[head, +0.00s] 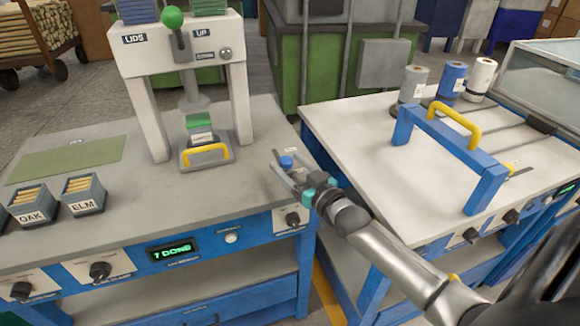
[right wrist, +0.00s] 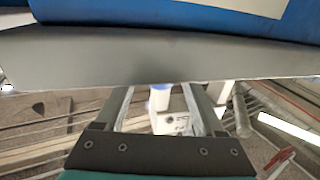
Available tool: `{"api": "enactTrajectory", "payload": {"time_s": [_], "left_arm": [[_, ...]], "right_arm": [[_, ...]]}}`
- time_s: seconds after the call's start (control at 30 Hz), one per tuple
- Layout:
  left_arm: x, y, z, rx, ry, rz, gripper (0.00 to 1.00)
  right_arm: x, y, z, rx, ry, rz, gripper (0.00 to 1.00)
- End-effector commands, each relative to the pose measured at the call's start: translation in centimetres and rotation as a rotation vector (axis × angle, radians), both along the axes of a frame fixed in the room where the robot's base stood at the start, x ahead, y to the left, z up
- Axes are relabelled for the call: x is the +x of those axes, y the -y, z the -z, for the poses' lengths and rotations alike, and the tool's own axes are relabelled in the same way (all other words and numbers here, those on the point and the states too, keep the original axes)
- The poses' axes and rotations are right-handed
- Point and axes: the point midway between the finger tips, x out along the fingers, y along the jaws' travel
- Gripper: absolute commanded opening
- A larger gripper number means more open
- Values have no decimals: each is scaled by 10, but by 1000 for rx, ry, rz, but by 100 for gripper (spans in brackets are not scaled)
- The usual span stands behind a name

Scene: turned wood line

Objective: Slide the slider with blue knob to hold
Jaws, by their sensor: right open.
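The slider's blue knob (head: 286,162) shows near the right edge of the left bench's grey top, beside a small label too small to read. My right gripper (head: 286,168) is open, with its fingers around or just above the knob; I cannot tell whether they touch it. The slider's track and end marks are mostly hidden by the gripper. In the right wrist view the open fingers (right wrist: 162,108) reach toward the bench edge, with a pale bluish piece between them that I cannot identify surely. My left gripper is out of view.
A white press (head: 148,50) with a green-knobbed lever stands behind on the left bench (head: 110,220). OAK (head: 35,205) and ELM (head: 83,193) boxes sit at left. A second bench (head: 350,130) at right carries a blue frame with a yellow handle (head: 458,122), beyond a narrow gap.

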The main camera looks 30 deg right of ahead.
Motion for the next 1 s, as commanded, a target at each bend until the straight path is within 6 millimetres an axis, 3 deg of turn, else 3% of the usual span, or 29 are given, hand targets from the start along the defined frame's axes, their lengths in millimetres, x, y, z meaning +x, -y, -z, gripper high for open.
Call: {"api": "enactTrajectory", "payload": {"time_s": [0.23,0.87,1.0], "left_arm": [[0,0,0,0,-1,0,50],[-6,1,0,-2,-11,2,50],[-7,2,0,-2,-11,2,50]], "right_arm": [[0,0,0,0,0,0,71],[0,0,0,1,0,0,0],[0,0,0,1,0,0,0]]}}
